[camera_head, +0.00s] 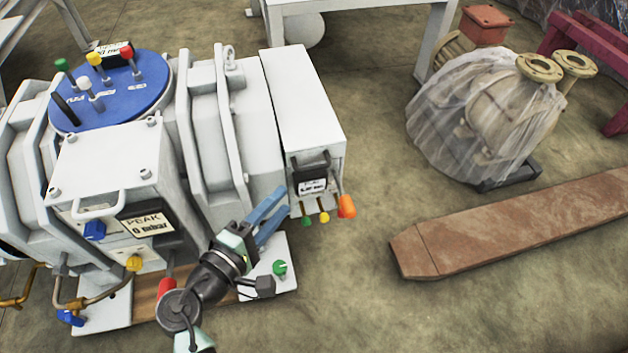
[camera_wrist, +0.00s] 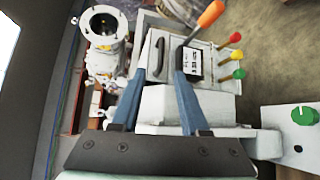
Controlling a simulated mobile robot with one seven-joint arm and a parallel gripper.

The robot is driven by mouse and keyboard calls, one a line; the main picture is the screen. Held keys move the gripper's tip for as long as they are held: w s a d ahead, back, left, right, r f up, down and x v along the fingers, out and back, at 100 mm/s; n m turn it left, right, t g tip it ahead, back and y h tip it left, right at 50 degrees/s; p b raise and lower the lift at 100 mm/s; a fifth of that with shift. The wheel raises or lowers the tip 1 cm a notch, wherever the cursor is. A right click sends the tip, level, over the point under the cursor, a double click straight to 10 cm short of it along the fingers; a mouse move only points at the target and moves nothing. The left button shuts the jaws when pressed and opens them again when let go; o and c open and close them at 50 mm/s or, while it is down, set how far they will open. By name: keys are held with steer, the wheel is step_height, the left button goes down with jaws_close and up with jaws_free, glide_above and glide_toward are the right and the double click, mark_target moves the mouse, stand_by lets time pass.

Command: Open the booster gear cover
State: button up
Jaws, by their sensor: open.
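The white machine has a long white box (camera_head: 300,95) at its right end, with a panel carrying a display (camera_head: 313,185), small levers and an orange handle (camera_head: 346,206). No label marks the booster gear cover, so I cannot tell which part it is. My gripper (camera_head: 282,203), with blue fingers, is open and empty in front of and below this panel, apart from it in the wrist view. There a dark curved handle (camera_wrist: 158,55) on the panel shows between the fingertips, and the display (camera_wrist: 194,62) is partly behind the right finger.
A boxy white housing (camera_head: 105,165) with a white handle and a blue round top (camera_head: 115,90) with colored knobs stand to the left. A green knob (camera_head: 279,267) sits on the low plate near my gripper. A plastic-wrapped pump (camera_head: 485,120) and a rusty beam (camera_head: 510,230) lie right; floor between is clear.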

mark_target(312, 170)
steer(key=b+x, duration=0.7)
steer(key=x, duration=0.6)
steer(key=shift+f, duration=0.15)
steer(key=shift+s, duration=0.1)
jaws_close()
steer(key=shift+a, duration=0.1)
stand_by(0.8)
